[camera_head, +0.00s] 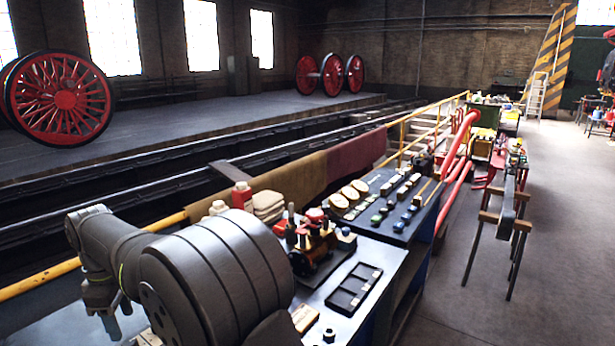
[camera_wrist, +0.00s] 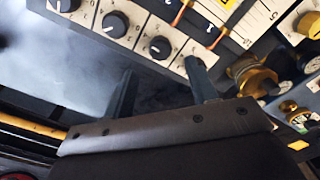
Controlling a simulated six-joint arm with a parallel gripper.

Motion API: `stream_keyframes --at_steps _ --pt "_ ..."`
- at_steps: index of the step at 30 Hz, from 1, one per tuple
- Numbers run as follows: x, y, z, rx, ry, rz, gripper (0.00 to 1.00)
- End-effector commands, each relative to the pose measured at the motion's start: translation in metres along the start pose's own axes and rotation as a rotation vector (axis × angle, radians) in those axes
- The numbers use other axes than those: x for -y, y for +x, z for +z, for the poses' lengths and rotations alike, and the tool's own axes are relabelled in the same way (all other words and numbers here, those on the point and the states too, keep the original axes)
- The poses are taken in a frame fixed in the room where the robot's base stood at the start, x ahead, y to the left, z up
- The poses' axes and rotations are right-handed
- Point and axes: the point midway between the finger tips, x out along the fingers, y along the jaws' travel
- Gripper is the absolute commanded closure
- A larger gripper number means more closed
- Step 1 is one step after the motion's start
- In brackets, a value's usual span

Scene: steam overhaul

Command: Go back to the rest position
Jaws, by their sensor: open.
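In the head view my grey arm fills the lower left foreground, above the near end of the workbench (camera_head: 340,311). My gripper (camera_head: 112,322) hangs at its far left end, small and partly hidden by the arm. In the wrist view my gripper (camera_wrist: 163,72) has its two dark fingers apart with nothing between them. Beyond the fingers is a pale panel with black knobs (camera_wrist: 160,47), and a dark blurred surface shows between them. I cannot tell whether the fingertips touch anything.
A brass and red model engine (camera_head: 313,248), a black compartment tray (camera_head: 354,288) and a red container (camera_head: 242,196) crowd the bench. A yellow rail (camera_head: 40,278) runs behind my arm. Brass fittings (camera_wrist: 250,76) sit right of the fingers.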

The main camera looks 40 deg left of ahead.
Motion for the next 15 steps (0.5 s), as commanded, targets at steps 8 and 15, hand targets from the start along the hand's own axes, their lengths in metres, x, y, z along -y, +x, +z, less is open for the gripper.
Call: stream_keyframes --at_steps 8,15 --pt "0.000 -0.021 0.000 0.001 0.001 -0.001 0.48" --pt "0.000 -0.021 0.000 0.001 0.002 -0.002 0.48"
